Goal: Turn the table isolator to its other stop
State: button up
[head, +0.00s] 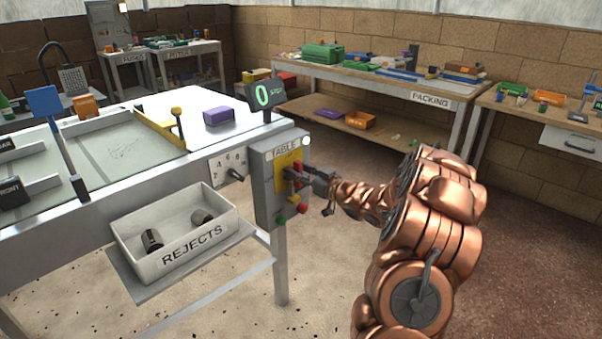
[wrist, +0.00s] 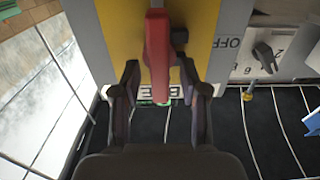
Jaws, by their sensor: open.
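The table isolator is a red handle (wrist: 158,55) on a yellow plate (wrist: 202,25). It is on the grey box marked TABLE (head: 263,190) at the table's right end. In the wrist view the handle runs up and down the picture, and the letters OFF show to its right. My gripper (wrist: 158,78) is open, with one finger on each side of the handle's lower end. Gaps show between fingers and handle; I cannot tell how deep the fingers reach. In the head view my gripper (head: 302,180) is at the box front and hides part of the handle.
A green button (head: 281,219) and a red button (head: 303,208) sit low on the box. A dial with a black knob (head: 236,174) is to its left. The REJECTS tray (head: 190,245) holds dark cylinders below. Floor to the right of the box is free except for my arm.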

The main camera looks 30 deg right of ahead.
grip_shut()
jog(key=shift+f+b, duration=0.15)
jog(key=shift+b, duration=0.2)
jog(key=shift+s+a+f+n+b, duration=0.1)
jog(key=shift+a+f+n+b, duration=0.15)
jog(key=shift+n+b, duration=2.8)
jog(key=shift+s+a+f+n+b, duration=0.1)
jog(key=shift+a+f+n+b, duration=0.1)
jog(key=shift+n+b, duration=2.9)
jog(key=shift+a+f+n+b, duration=0.15)
jog(key=shift+f+n+b, duration=0.1)
jog(key=shift+n+b, duration=2.8)
jog(key=shift+r, duration=0.1)
